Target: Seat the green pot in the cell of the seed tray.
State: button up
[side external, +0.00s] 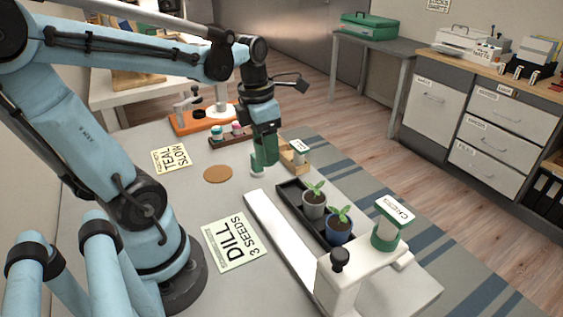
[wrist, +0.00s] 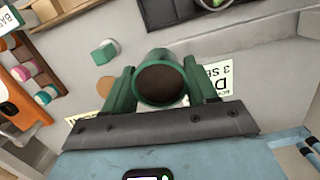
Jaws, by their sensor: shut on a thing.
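The green pot (wrist: 160,80) is between the jaws of my gripper (wrist: 159,88) in the wrist view, its round rim and brown inside facing the camera. My gripper is shut on it. In the side view my gripper (side external: 265,152) hangs over the table left of the seed tray, and the pot is hard to tell from the green fingers. The black seed tray (side external: 286,192) holds a grey pot (side external: 314,205) and a blue pot (side external: 340,226), each with a seedling. A corner of the tray (wrist: 150,14) shows at the top of the wrist view. I cannot clearly see its empty cell.
A small green-and-white block (wrist: 104,52) lies near the gripper. A white stand (side external: 345,280) is at the tray's near end. A wooden holder (side external: 293,158), a bottle rack (side external: 228,140) and an orange-based stand (side external: 190,122) stand behind. A cork disc (side external: 218,173) and DILL card (side external: 235,240) lie flat.

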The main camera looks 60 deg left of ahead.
jog(key=w+d+m, duration=0.3)
jog(key=d, duration=0.9)
jog(key=w+a+f, duration=0.1)
jog(key=a+f, duration=0.1)
jog(key=a, duration=0.1)
jog(key=w+a+f, duration=0.1)
jog(key=a+f, duration=0.1)
jog(key=a, duration=0.2)
jog(key=w+a+f, duration=0.1)
jog(key=a+f, duration=0.1)
jog(key=a, duration=0.1)
jog(key=shift+w+a+f, duration=0.15)
jog(key=shift+a+f, duration=0.1)
jog(key=shift+f, duration=2.1)
jog(key=shift+f, duration=0.35)
